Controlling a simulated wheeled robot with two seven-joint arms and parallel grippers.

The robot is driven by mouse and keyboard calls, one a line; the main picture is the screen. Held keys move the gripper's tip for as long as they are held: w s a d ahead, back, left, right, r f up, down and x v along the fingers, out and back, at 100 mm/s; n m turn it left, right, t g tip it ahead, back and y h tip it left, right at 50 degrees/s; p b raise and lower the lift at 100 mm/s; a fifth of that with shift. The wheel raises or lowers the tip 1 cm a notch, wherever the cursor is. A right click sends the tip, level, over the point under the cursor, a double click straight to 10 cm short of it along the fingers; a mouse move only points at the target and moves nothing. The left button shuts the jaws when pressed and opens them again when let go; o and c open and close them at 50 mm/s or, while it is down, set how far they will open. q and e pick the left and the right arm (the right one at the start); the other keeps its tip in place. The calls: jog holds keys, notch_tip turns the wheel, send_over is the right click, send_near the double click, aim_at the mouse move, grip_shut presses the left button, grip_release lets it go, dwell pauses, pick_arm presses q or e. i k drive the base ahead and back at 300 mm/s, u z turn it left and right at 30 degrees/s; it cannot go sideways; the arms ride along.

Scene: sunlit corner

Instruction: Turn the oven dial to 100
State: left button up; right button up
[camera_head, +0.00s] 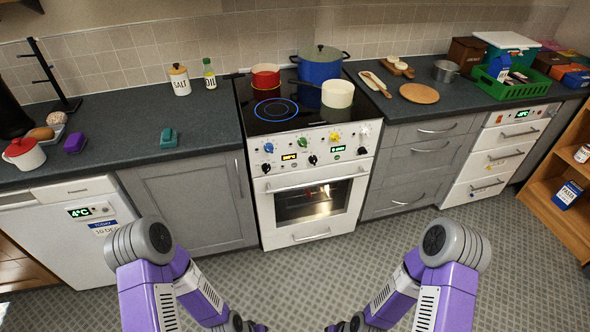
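The white oven (262,208) stands in the middle of the counter run with its door shut and its window lit. Its sloped front panel carries several dials: a blue one (269,147), a yellow one (335,136), a white one (364,131) and black ones, such as the one at the panel's lower middle (313,160). Small lit displays (289,156) sit among them. The numbers and dial markings are too small to read, and I cannot tell which dial sets the oven. My two purple arms come in low at left and right, well short of the oven.
On the black hob (255,118) stand a red pot (265,77), a blue pot (318,70) and a cream pan (337,94). Grey cabinets (190,200) flank the oven. The patterned floor (310,270) before it is clear. A wooden shelf (560,205) stands at the far right.

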aim_at(267, 167)
jog(key=k, duration=0.4)
jog(key=u, duration=1.1)
jog(key=i, duration=1)
jog(key=z, duration=0.15)
